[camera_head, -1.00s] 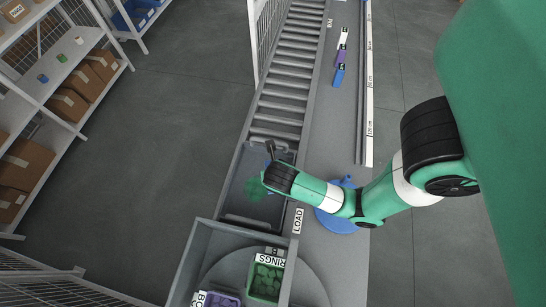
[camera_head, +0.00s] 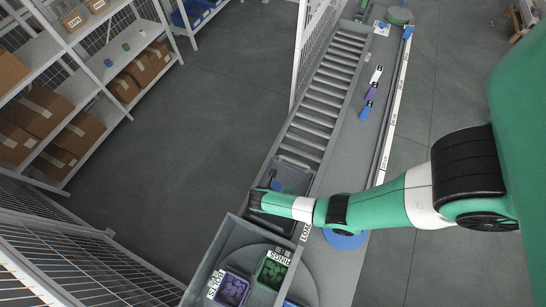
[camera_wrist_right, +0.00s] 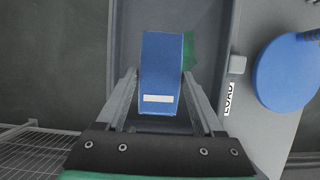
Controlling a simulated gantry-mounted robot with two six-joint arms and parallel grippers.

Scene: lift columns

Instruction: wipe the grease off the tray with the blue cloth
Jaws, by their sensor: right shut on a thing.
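The grey tray (camera_head: 298,177) sits at the near end of the roller conveyor. Its floor (camera_wrist_right: 128,35) also fills the middle of the right wrist view. My right gripper (camera_wrist_right: 160,76) is shut on the blue cloth (camera_wrist_right: 161,60), a folded block with a white stripe, held over the tray. Whether the cloth touches the tray floor I cannot tell. A green grease patch (camera_wrist_right: 190,50) shows at the cloth's right edge; the cloth hides the rest. In the head view a bit of the cloth (camera_head: 277,185) shows beside my right wrist. My left gripper is out of view.
A grey box holding a green bin (camera_head: 273,270) and a purple bin (camera_head: 232,290) stands in front of the tray. A blue disc (camera_wrist_right: 285,72) lies right of the tray, by the LOAD label. Shelves (camera_head: 95,75) stand at the left, with wire fencing below.

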